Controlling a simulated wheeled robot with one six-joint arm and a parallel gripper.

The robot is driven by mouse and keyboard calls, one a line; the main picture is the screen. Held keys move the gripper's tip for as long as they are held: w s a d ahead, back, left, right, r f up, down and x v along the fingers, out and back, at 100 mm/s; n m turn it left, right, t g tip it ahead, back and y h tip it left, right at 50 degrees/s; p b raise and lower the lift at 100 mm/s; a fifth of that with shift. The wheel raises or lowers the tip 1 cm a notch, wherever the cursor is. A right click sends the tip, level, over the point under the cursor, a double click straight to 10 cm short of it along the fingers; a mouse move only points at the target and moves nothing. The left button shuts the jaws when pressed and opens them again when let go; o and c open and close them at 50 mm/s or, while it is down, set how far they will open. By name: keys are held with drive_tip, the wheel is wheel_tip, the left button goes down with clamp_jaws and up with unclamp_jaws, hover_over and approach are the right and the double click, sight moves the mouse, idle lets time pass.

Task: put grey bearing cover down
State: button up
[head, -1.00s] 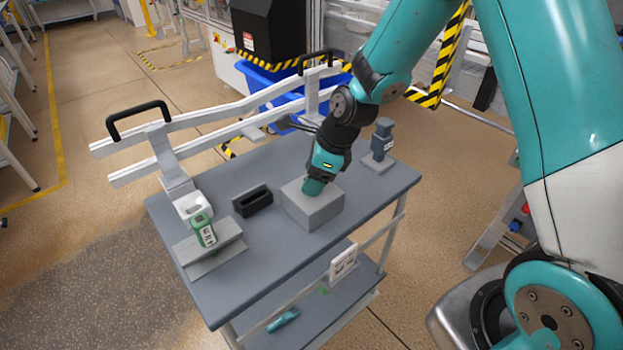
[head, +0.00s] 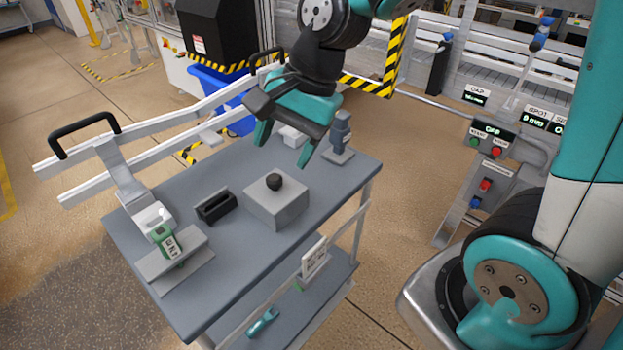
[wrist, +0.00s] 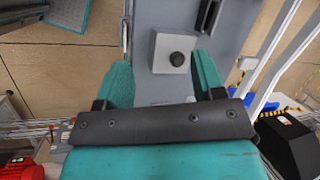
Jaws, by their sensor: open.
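A small dark grey round piece (head: 274,181), which I take for the bearing cover, rests on top of a light grey block (head: 287,208) on the cart. My gripper (head: 283,147) is open and empty, raised above and behind the block in the head view. In the wrist view its two teal fingers (wrist: 163,78) stand wide apart, with the block seen beyond and between them. Nothing is between the jaws.
The grey cart top (head: 180,305) also holds a black open holder (head: 215,206), a green handheld device (head: 166,243) on a grey stand, and a blue-grey upright fixture (head: 341,135). A white rail with black handles runs along the back. The cart's front area is clear.

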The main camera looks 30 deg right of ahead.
drive_tip(key=s+a+r+n, duration=0.1)
drive_tip(key=s+n, duration=0.5)
drive_tip(key=n, duration=0.2)
drive_tip(key=s+a+r+n+g, duration=0.1)
drive_tip(key=s+r+n, duration=0.1)
drive_tip(key=s+n, duration=0.5)
drive_tip(key=shift+a+n, duration=0.4)
drive_tip(key=shift+n, duration=0.7)
drive_tip(key=shift+r, duration=0.1)
